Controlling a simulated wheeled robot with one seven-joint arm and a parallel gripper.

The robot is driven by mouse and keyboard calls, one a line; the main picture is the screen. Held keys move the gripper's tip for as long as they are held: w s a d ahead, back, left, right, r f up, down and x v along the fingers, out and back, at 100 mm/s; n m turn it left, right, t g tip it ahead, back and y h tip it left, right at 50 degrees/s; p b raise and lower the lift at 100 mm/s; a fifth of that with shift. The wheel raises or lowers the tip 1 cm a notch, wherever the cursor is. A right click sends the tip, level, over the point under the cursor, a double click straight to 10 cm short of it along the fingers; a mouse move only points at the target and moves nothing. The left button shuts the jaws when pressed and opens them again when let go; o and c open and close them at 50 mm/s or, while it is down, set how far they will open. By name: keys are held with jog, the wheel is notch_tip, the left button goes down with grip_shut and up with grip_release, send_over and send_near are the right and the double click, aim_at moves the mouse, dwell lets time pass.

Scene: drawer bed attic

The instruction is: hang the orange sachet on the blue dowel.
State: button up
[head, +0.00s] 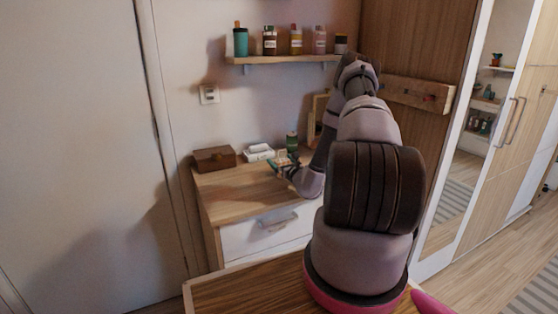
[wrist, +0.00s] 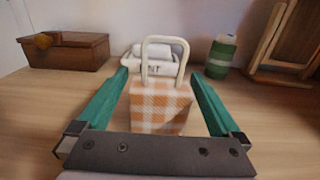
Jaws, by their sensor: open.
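The orange sachet (wrist: 160,108) is a checked orange-and-white block with a pale loop handle (wrist: 146,60) on top. It stands upright on the dresser top in the wrist view. My gripper (wrist: 158,76) is open, with one teal finger on each side of the sachet. Gaps show between the fingers and the sachet. In the head view my gripper (head: 283,163) is low over the dresser, and the sachet is too small and covered to make out clearly. A wooden rail (head: 418,94) with small pegs is on the wood panel at right; I cannot tell which is the blue dowel.
A brown box (wrist: 65,50), a white container (wrist: 155,66) and a green spool-like item (wrist: 221,56) stand behind the sachet. A wooden frame (wrist: 278,40) leans at right. A shelf of bottles (head: 283,59) is above the dresser (head: 225,190). The dresser's front left is clear.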

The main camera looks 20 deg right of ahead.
jog(key=s, duration=0.9)
jog(key=shift+a, duration=0.1)
jog(key=w+a+r+n+y, duration=0.2)
jog(key=a+r+n+y, duration=0.35)
jog(key=r, duration=0.35)
jog(key=s+a+r+n+g+y, duration=0.5)
jog(key=a+r+n+g, duration=0.15)
jog(key=a+r, duration=0.25)
jog(key=s+a+r+n+g+y, duration=0.4)
jog(key=s+a+r+n+g, duration=0.1)
jog(key=a+r+n, duration=0.3)
jog(key=s+a+r+n+g+h, duration=0.2)
jog(key=s+r+n+g+h, duration=0.15)
jog(key=s, duration=0.35)
jog(key=s+a+r+n+g+h, duration=0.1)
jog(key=s+r+n+g+h, duration=0.2)
jog(key=s, duration=0.4)
jog(key=s+d+r+n+t+h, duration=0.5)
jog(key=s+d+r+t+h, duration=0.1)
jog(key=s+d+r+t, duration=0.1)
jog(key=shift+d+r+h, duration=0.25)
jog(key=shift+d+h, duration=0.05)
jog(key=shift+d, duration=0.05)
